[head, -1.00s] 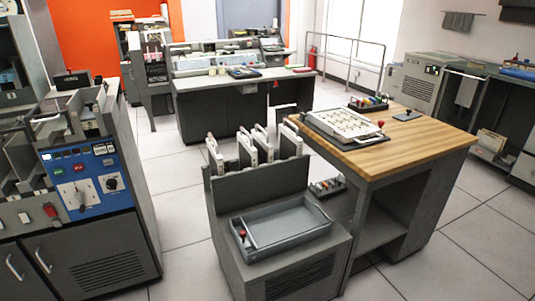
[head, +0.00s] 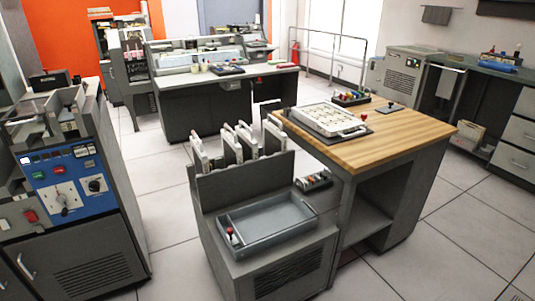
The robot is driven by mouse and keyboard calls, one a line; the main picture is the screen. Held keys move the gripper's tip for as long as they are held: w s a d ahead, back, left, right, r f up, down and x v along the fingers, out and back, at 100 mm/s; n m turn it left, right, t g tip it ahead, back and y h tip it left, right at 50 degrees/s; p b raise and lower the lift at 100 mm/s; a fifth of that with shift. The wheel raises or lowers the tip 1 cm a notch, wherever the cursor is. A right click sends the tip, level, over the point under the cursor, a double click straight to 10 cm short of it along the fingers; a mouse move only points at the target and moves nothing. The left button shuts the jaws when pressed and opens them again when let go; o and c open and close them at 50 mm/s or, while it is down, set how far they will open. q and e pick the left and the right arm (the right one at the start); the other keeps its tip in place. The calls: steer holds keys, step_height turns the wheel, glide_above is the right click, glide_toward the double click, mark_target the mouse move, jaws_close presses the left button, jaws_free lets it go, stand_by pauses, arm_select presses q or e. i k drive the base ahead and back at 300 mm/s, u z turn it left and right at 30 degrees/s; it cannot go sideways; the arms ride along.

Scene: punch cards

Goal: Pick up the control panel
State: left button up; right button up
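A flat white panel (head: 325,118) with rows of small dark marks and a red knob at its right corner lies on a dark base on the wooden-topped table (head: 405,134). It looks like a control panel. Several upright white boards (head: 232,146) stand in slots of a grey rack (head: 240,187) to the left of the table; they may also be panels of this kind. A blue panel (head: 62,202) with switches and dials is built into the machine at the left. Neither of my grippers is in view.
A grey tray (head: 302,234) with a small red-topped item sits low on the rack's front. A grey desk (head: 192,111) stands behind. A counter (head: 492,79) runs along the right wall. Open tiled floor (head: 450,219) lies right of the table, with a floor gap beside the left machine.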

mark_target(232, 150)
steer(key=u, duration=1.6)
steer(key=i, duration=2.05)
steer(key=z, duration=0.75)
